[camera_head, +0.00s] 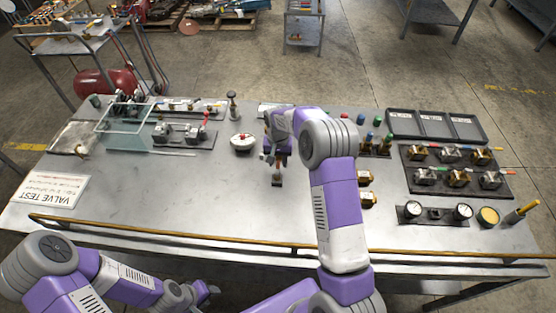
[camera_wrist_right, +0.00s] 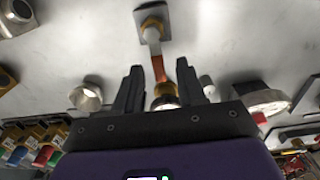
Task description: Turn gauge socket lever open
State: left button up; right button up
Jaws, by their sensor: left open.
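My right gripper (camera_head: 276,160) is over the middle of the bench, pointing down, above a small dark and brass fitting (camera_head: 277,181). In the right wrist view its two fingers (camera_wrist_right: 158,92) are apart. An orange-copper lever (camera_wrist_right: 158,68) shows between them, running from a brass, white-topped fitting (camera_wrist_right: 151,22) toward a round brass part (camera_wrist_right: 165,97). I cannot tell whether a finger touches the lever. My left gripper (camera_head: 207,291) is low at the front of the bench, open and away from the fittings. I cannot tell for certain which fitting is the gauge socket.
A gauge panel (camera_head: 435,214) and a valve board (camera_head: 455,170) lie on the right of the bench (camera_head: 230,205). A white round dial (camera_head: 243,142) stands left of my right gripper. A brass rail (camera_head: 180,234) runs along the front edge. The left-centre surface is clear.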

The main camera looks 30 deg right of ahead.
aim_at(278, 164)
notch_tip(278, 164, up, 8)
jog(key=shift+f, duration=0.25)
jog(key=shift+r+p, duration=0.1)
jog(key=shift+p, duration=0.2)
dwell(0.4)
